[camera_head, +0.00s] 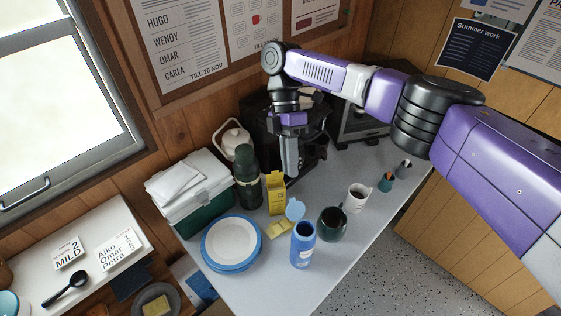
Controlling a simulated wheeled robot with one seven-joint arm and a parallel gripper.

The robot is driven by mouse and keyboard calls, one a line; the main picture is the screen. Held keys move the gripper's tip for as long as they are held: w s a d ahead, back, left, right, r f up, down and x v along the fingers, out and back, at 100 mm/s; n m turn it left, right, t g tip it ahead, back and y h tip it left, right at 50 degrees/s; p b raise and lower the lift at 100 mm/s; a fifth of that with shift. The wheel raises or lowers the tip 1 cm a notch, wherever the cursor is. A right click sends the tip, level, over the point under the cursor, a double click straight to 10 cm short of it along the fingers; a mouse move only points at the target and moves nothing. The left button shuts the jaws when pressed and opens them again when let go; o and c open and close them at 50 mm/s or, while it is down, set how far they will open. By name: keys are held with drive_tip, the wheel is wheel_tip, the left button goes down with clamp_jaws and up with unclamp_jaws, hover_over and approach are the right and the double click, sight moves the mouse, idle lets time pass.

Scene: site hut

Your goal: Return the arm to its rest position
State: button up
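My arm reaches in from the right above the grey table (340,238), with its elbow and forearm raised. My gripper (290,165) points down at the back of the table, in front of a black machine (262,120). Only one side of the fingers shows clearly, so I cannot tell whether they are open or shut. No object shows in the fingers.
The table holds a dark green flask (247,180), a yellow carton (276,193), a blue bottle (303,245), a dark mug (332,223), a white mug (357,198), stacked plates (231,243) and a green-and-white cool box (205,208). Free table lies at the front right.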

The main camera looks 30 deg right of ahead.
drive_tip(key=shift+w+r, duration=0.15)
drive_tip(key=shift+r, duration=0.2)
idle(0.3)
